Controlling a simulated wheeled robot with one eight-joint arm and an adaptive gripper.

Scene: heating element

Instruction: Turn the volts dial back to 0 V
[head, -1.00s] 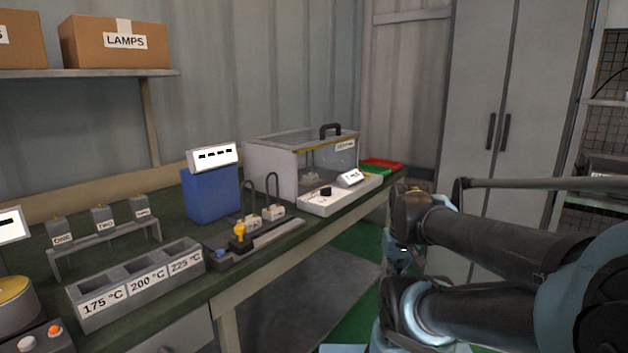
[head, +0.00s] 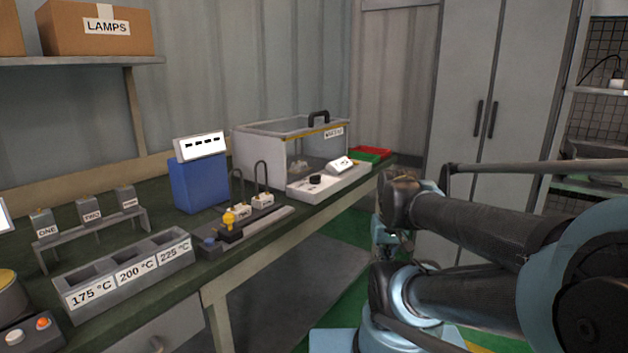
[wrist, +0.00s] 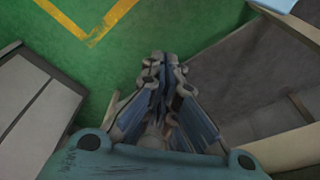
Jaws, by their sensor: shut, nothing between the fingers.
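A round black dial (head: 315,180) sits on the white front panel of a clear-lidded case (head: 262,150) at the far end of the bench. A yellow knob (head: 229,217) and a blue knob (head: 209,243) are on a grey unit nearer to me. My gripper (wrist: 160,58) is shut and empty over the green floor in the wrist view, well apart from the bench controls. In the head view, my arm is right of the bench and the fingers are hard to make out.
A grey bin rack (head: 125,274) with temperature labels is at the bench's near left. Red and green trays (head: 370,154) lie at the far end.

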